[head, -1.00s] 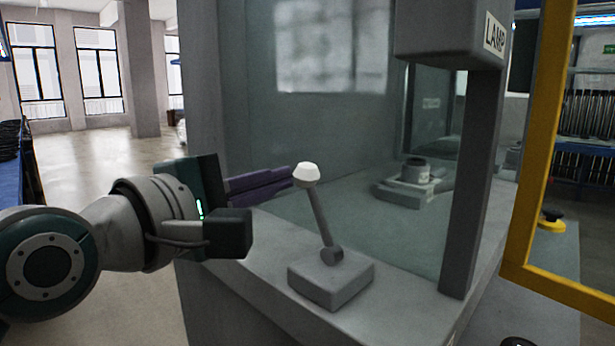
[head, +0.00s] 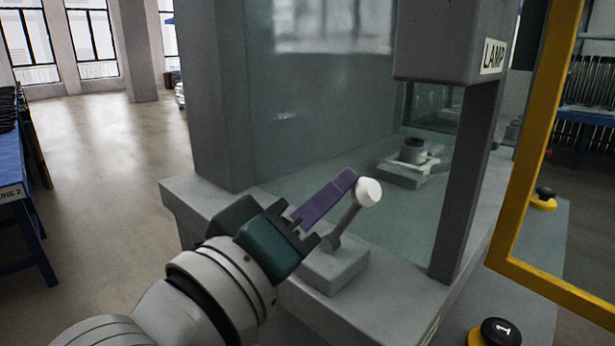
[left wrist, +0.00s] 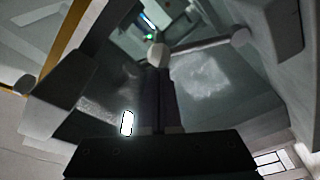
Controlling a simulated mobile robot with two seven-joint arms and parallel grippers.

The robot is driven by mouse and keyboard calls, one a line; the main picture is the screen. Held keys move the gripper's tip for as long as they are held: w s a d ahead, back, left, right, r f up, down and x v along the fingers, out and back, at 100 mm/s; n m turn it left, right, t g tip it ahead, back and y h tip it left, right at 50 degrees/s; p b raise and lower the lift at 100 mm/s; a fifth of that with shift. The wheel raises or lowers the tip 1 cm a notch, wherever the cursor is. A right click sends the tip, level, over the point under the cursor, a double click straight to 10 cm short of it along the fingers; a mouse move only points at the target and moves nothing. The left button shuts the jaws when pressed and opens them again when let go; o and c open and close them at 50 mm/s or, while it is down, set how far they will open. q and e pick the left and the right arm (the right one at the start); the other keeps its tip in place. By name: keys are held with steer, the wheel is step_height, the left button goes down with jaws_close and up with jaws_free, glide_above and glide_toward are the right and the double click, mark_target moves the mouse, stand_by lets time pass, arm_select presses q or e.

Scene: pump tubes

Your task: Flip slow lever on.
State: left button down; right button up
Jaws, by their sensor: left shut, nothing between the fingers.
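The lever has a white round knob (head: 368,192) on a grey rod, set on a grey block (head: 333,268) on the machine's ledge. The rod leans to the right in the head view. My left gripper (head: 349,180) is shut and empty, its purple fingers reaching past the rod to the left side of the knob. The fingertips look touching or very close to it. The left wrist view shows the knob (left wrist: 157,55) just beyond the shut fingers (left wrist: 157,95). No lever label is readable. My right gripper is not in view.
A glass-walled machine stands behind the lever, with a grey post and a box marked LAMP (head: 493,57) to the right. A yellow frame (head: 522,235) and a black button marked 1 (head: 499,332) are at the right. Open floor lies left.

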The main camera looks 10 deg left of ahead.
arm_select(q)
steer(key=shift+s+d+f+m, duration=0.3)
steer(key=shift+d+m, duration=0.15)
steer(key=shift+m, duration=0.35)
steer(key=shift+s+d+f+m, duration=0.25)
steer(key=shift+d+m, duration=0.2)
steer(key=shift+m, duration=0.35)
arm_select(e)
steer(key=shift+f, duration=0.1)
arm_select(q)
steer(key=shift+s, duration=0.1)
